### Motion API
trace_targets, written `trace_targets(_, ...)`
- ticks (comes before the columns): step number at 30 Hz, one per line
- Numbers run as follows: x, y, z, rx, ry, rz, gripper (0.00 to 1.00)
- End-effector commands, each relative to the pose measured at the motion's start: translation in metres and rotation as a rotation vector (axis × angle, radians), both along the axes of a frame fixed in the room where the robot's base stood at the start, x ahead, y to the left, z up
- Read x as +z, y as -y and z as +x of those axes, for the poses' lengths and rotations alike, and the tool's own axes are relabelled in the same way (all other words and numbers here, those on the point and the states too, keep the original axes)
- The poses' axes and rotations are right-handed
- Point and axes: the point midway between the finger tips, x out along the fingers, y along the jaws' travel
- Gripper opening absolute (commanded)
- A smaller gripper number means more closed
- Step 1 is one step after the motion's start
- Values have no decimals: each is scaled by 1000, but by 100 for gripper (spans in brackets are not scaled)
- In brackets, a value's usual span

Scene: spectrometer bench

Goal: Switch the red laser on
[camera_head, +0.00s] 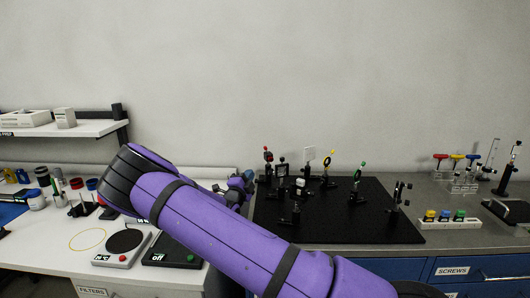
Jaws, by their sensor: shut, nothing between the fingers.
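I cannot tell for sure which thing is the red laser. A red-topped post mount (267,156) stands at the back left of the black optical board (340,229), among several small mounts. My gripper (246,181) shows only in part, beyond the arm at the board's left edge. It looks shut and empty; its fingertips are hard to make out.
A white device with a round black plate (125,241) is left of the panel. Jars and bottles (36,199) stand farther left under a shelf (62,129). A white strip with coloured caps (445,219) and coloured-handled tools (457,160) are on the right. The board's front is clear.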

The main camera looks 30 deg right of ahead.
Motion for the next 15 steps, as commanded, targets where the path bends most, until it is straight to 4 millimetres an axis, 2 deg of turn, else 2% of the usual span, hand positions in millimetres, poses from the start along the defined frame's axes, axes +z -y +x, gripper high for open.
trace_targets(9,1,3,1,-1,3,2,0)
trace_targets(15,8,21,14,-2,3,3,0)
